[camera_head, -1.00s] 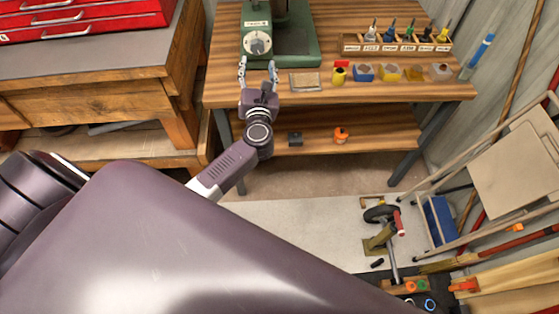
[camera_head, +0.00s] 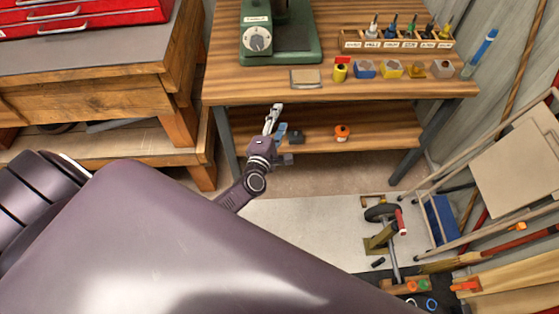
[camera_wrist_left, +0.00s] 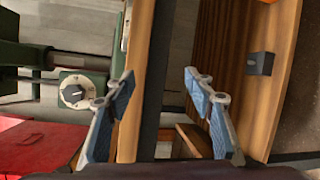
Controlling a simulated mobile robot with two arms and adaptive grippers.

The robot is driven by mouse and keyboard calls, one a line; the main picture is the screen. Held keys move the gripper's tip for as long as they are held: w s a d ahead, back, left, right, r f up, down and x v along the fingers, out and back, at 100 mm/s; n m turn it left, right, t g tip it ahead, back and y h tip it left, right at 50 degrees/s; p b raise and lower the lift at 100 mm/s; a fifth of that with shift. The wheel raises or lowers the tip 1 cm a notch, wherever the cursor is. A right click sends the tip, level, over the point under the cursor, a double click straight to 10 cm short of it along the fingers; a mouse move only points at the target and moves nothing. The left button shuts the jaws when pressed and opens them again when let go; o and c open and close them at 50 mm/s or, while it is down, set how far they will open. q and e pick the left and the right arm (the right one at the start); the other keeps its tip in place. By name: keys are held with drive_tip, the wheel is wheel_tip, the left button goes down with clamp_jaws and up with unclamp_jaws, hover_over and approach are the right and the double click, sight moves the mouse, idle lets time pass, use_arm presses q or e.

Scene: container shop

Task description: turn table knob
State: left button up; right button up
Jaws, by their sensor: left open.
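The knob (camera_head: 257,39) is a round white dial with a dark pointer on the front of a green machine (camera_head: 292,57) standing on the wooden workbench. In the left wrist view the knob (camera_wrist_left: 75,91) shows left of the fingers, apart from them. My left gripper (camera_head: 275,119) is in front of the bench, below the tabletop edge and well below the knob. Its fingers are open and empty, and it also shows in the left wrist view (camera_wrist_left: 157,100). My right gripper is in neither view.
On the bench are a flat tan box (camera_head: 305,77), several small coloured containers and a wooden rack (camera_head: 398,43) of bottles. The lower shelf (camera_head: 370,139) holds a dark block (camera_head: 296,137) and an orange item (camera_head: 342,132). A red drawer cabinet (camera_head: 80,22) stands at the left.

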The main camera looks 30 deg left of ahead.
use_arm(q)
drive_tip(key=s+d+f+m+g+h, duration=0.1)
drive_tip(key=s+d+f+m, duration=0.1)
drive_tip(key=f, duration=0.5)
drive_tip(key=s+d+f+m+g+h, duration=0.1)
drive_tip(key=s+f+m, duration=0.3)
drive_tip(key=f, duration=0.3)
drive_tip(key=shift+s+d+m+g+h+b, duration=0.35)
drive_tip(key=shift+d+m+g+h, duration=0.05)
drive_tip(key=shift+m, duration=0.4)
